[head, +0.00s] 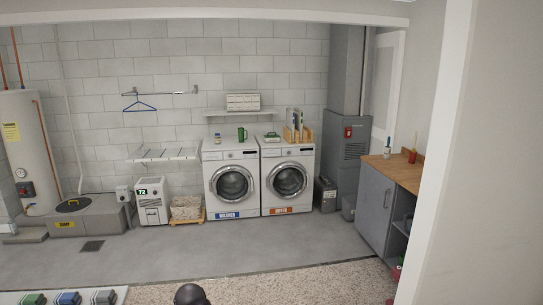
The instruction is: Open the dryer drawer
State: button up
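The dryer (289,181) is the right one of two white front-loading machines against the back wall. My gripper is not in view. A dark rounded shape at the bottom edge may be part of my arm. The machines are across the room from me.
The washer (231,182) stands close at the dryer's left. A wood-topped cabinet (380,205) juts out at right. The concrete floor (220,250) before the machines is clear. A wall edge (432,165) borders the opening.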

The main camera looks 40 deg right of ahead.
aim_at(273, 152)
jog(key=z, duration=0.45)
jog(key=i, duration=0.95)
jog(key=z, duration=0.75)
jog(key=i, duration=0.75)
jog(key=z, duration=0.55)
jog(key=i, duration=2.55)
jog(key=u, duration=0.5)
jog(key=i, duration=0.75)
jog(key=u, duration=0.55)
jog(key=i, duration=0.7)
jog(key=u, duration=0.25)
